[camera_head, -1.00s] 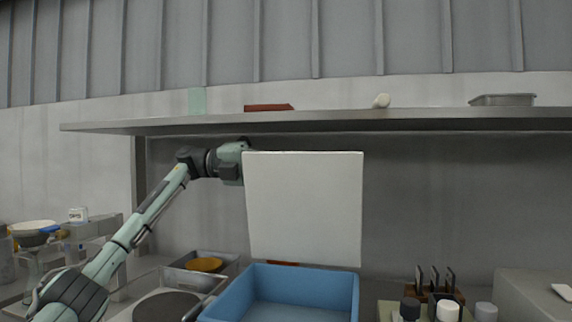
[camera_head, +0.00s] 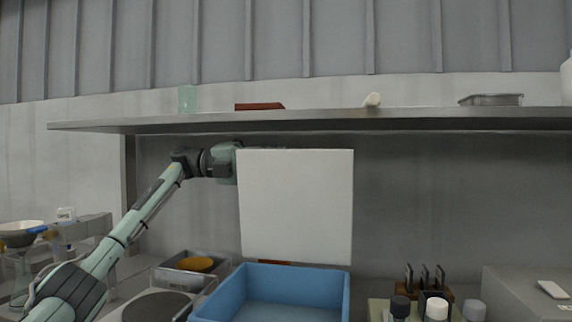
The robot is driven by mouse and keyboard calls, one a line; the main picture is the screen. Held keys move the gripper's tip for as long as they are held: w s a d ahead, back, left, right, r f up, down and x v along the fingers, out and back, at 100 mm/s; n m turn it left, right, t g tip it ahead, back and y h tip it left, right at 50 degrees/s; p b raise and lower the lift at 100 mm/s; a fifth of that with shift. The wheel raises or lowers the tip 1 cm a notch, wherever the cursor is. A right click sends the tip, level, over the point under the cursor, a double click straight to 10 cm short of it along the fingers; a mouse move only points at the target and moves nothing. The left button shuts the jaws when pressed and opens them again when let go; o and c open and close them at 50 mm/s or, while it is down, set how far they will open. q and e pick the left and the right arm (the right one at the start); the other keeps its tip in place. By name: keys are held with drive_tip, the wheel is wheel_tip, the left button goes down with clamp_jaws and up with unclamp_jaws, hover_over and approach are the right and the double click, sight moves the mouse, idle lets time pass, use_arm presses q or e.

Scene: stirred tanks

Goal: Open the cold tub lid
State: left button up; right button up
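The cold tub (camera_head: 217,308) is a blue open box at the bottom centre. Its white lid (camera_head: 296,206) stands nearly upright at the tub's back edge, so the tub's inside shows. My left arm comes in from the lower left, and its wrist and gripper (camera_head: 229,163) reach the lid's upper left edge. The fingers are hidden behind the lid, so I cannot tell whether they touch it or how far they are apart. My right gripper is not in view.
A metal shelf (camera_head: 320,122) runs just above the lid and my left wrist. A grey tray with a yellow-orange dish (camera_head: 196,265) stands left of the tub. Bottles (camera_head: 436,309) and a dark-handled rack (camera_head: 428,290) stand to the right, beside a grey block (camera_head: 520,292).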

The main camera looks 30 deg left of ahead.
use_arm(q)
drive_tip(key=v, duration=1)
drive_tip(key=shift+s+a+r, duration=0.1)
drive_tip(key=shift+a+r, duration=0.05)
drive_tip(key=shift+a, duration=0.15)
drive_tip(key=shift+s+a, duration=0.2)
drive_tip(key=shift+a, duration=0.45)
